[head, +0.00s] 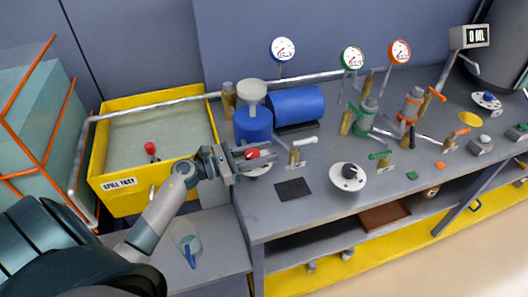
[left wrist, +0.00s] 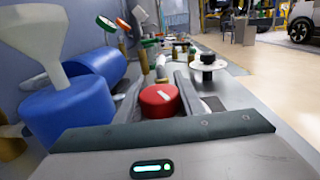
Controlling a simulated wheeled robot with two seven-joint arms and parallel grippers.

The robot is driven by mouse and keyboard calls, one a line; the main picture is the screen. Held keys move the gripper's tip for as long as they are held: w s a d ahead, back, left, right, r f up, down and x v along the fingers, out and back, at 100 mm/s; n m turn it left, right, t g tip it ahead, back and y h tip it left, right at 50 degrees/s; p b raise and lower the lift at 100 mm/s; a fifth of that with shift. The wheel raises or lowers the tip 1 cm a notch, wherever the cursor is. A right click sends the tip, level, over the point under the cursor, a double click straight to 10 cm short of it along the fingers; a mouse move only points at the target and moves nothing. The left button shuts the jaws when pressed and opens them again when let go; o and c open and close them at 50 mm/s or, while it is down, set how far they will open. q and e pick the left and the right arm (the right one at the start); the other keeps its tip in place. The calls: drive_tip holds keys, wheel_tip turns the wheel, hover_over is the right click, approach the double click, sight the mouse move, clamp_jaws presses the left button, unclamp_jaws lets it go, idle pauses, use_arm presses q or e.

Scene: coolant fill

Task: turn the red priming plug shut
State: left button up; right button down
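The red priming plug (head: 252,154) is a round red cap with a white mark on top, set over a pale round plate on the bench. It also shows large in the left wrist view (left wrist: 160,101). My left gripper (head: 256,155) reaches in from the left, with one finger on each side of the plug. The fingers stand wide apart; whether they touch the cap's sides is hard to tell. The plug's lower part is hidden by the gripper. My right gripper is in neither view.
A blue funnel container (head: 253,125) and a blue cylinder (head: 296,104) stand behind the plug. A dark square pad (head: 293,189) and a black knob on a white disc (head: 349,172) lie to the right. The yellow spill tray (head: 113,197) with another red knob (head: 150,148) is left.

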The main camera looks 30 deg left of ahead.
use_arm(q)
drive_tip(key=c, duration=0.3)
